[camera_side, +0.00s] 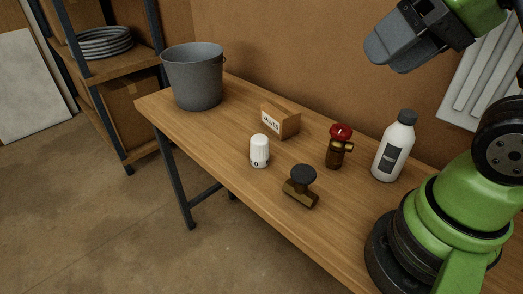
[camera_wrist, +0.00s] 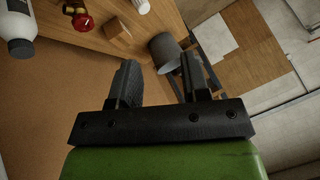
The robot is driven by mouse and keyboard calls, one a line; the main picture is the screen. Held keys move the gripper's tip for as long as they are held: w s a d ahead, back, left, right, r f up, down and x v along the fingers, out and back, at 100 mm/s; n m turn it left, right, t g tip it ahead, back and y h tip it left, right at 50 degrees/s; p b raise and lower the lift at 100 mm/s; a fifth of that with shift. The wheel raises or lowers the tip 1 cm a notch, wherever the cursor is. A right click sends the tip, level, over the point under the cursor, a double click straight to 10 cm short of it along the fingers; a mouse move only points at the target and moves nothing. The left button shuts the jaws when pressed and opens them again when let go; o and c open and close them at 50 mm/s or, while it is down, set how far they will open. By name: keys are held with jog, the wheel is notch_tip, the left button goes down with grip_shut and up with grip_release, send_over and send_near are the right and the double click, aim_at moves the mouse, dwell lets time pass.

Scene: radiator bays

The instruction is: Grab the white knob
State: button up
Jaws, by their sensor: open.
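The white knob (camera_side: 259,151) stands upright on the wooden table, near its front edge, in the side view. In the wrist view, part of the white knob (camera_wrist: 141,5) shows at the top edge, cut off by the frame. My gripper (camera_side: 385,52) is high above the right part of the table, well away from the knob. In the wrist view, the two dark fingers of my gripper (camera_wrist: 157,72) are spread apart with nothing held between them.
A brass valve with a black cap (camera_side: 300,187) is right of the knob. The cardboard valves box (camera_side: 281,121) is behind it. A red-topped valve (camera_side: 338,148) and white bottle (camera_side: 394,148) stand further right. A grey bucket (camera_side: 194,78) stands at the table's left end.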

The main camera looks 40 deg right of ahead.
jog(key=o, duration=0.6)
jog(key=shift+w, duration=0.1)
